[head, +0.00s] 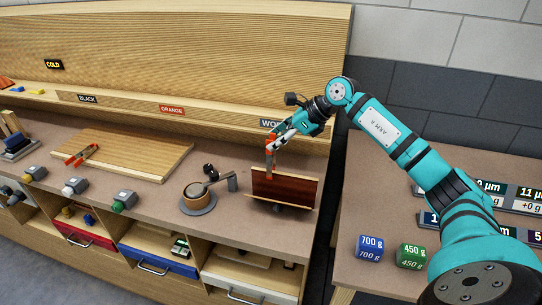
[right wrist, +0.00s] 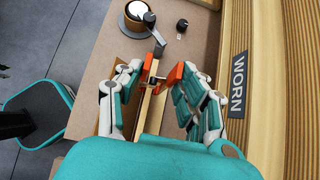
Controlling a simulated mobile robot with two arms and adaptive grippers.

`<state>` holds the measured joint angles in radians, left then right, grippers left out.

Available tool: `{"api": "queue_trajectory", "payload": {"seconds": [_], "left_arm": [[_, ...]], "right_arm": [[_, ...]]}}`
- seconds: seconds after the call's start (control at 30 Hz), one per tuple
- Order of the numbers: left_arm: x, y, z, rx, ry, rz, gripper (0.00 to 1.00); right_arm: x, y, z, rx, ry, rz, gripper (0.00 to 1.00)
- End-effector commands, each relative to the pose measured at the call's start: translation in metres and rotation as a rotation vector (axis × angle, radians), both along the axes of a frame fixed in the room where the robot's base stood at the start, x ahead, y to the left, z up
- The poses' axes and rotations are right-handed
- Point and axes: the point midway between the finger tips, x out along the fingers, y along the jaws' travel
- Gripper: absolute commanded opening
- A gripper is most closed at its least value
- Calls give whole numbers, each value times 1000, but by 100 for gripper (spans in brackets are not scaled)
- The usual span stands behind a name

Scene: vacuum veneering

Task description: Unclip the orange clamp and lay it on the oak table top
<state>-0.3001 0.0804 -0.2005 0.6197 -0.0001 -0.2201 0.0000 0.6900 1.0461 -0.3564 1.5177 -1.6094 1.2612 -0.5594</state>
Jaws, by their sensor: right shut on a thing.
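My right gripper (head: 273,143) is shut on an orange clamp (head: 270,160) at the top left part of an upright dark red-brown panel (head: 290,187). In the right wrist view, the clamp's orange ends (right wrist: 173,76) show between the two fingers of my gripper (right wrist: 160,82), above the panel's narrow pale edge (right wrist: 148,112). I cannot tell whether the clamp still grips the panel. The oak table top (head: 150,148) is a pale board lying flat on the bench at the left. Another orange clamp (head: 82,155) lies on its left part. My left gripper is out of view.
A pot on a round base (head: 198,197) stands just left of the panel. Several grey blocks with coloured knobs (head: 124,201) line the bench front. A slatted back wall with a WORN label (right wrist: 238,83) rises close behind my right gripper. The oak board's right part is clear.

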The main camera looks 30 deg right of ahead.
Motion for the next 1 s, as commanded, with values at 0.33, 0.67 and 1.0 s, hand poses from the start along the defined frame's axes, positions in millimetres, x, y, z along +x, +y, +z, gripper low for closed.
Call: {"api": "queue_trajectory", "payload": {"seconds": [0.33,0.67,1.0], "left_arm": [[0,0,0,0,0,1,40],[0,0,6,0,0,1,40],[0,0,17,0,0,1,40]], "right_arm": [[0,0,0,0,0,0,0],[0,0,8,0,-2,0,0],[0,0,25,-1,0,1,0]]}}
